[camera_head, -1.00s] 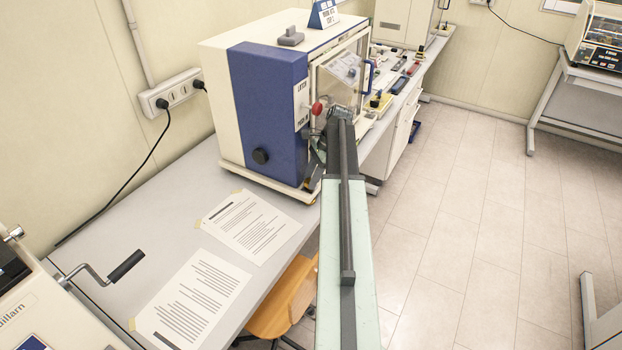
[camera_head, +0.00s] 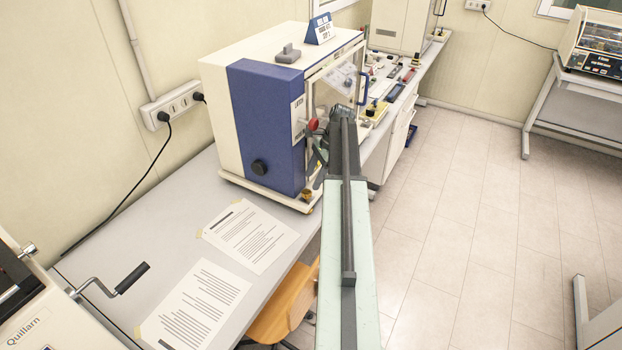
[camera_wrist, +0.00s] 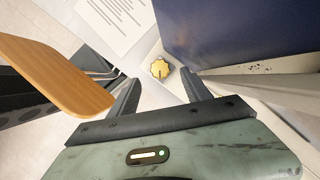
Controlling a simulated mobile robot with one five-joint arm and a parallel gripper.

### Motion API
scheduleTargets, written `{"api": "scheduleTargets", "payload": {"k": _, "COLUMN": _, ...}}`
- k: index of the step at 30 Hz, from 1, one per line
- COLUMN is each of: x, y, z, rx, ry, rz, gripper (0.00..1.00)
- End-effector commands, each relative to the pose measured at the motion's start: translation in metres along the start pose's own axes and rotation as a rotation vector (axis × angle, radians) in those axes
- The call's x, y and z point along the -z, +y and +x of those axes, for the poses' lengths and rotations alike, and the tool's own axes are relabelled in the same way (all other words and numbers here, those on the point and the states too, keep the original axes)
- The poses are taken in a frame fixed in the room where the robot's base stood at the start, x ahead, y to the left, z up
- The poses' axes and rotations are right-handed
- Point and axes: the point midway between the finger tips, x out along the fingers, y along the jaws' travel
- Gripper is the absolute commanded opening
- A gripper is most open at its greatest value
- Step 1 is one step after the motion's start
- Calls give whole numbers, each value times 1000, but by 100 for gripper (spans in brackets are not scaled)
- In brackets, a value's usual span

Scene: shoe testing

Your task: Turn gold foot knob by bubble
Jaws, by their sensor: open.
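The gold foot knob (camera_head: 307,194) sits at the front right bottom corner of the blue and cream machine (camera_head: 265,130). In the wrist view the knob (camera_wrist: 160,69) is a lobed gold disc, seen from above on a pale foot plate. My gripper (camera_wrist: 160,78) is open and empty, with one finger on each side of the knob in the picture; I cannot tell its height above it. In the head view my arm partly covers the gripper (camera_head: 319,168) beside the machine's front. I cannot make out the bubble.
A red knob (camera_head: 312,124) projects from the machine close to my arm. A wooden chair seat (camera_wrist: 55,75) is left of the fingers in the wrist view. Taped papers (camera_head: 248,236) lie on the table (camera_head: 190,200). Open floor is at right.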

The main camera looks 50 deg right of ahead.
Motion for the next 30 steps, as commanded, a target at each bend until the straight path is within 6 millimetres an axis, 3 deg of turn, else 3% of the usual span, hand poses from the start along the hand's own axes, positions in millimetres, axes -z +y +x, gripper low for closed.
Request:
{"api": "scheduleTargets", "payload": {"k": 1, "x": -4, "y": -2, "z": -16, "rx": -1, "ry": 0, "rz": 0, "gripper": 57}}
{"api": "scheduleTargets", "payload": {"k": 3, "x": -4, "y": -2, "z": -22, "rx": -2, "ry": 1, "rz": -1, "gripper": 57}}
{"api": "scheduleTargets", "payload": {"k": 14, "x": -5, "y": -2, "z": -21, "rx": -5, "ry": -1, "rz": -8, "gripper": 57}}
{"api": "scheduleTargets", "payload": {"k": 17, "x": -3, "y": -2, "z": -14, "rx": -6, "ry": 0, "rz": -10, "gripper": 57}}
{"api": "scheduleTargets", "payload": {"k": 22, "x": 9, "y": -3, "z": 16, "rx": -6, "ry": 0, "rz": -10, "gripper": 57}}
{"api": "scheduleTargets", "payload": {"k": 30, "x": 15, "y": 40, "z": 13, "rx": 265, "ry": -188, "rz": 371, "gripper": 57}}
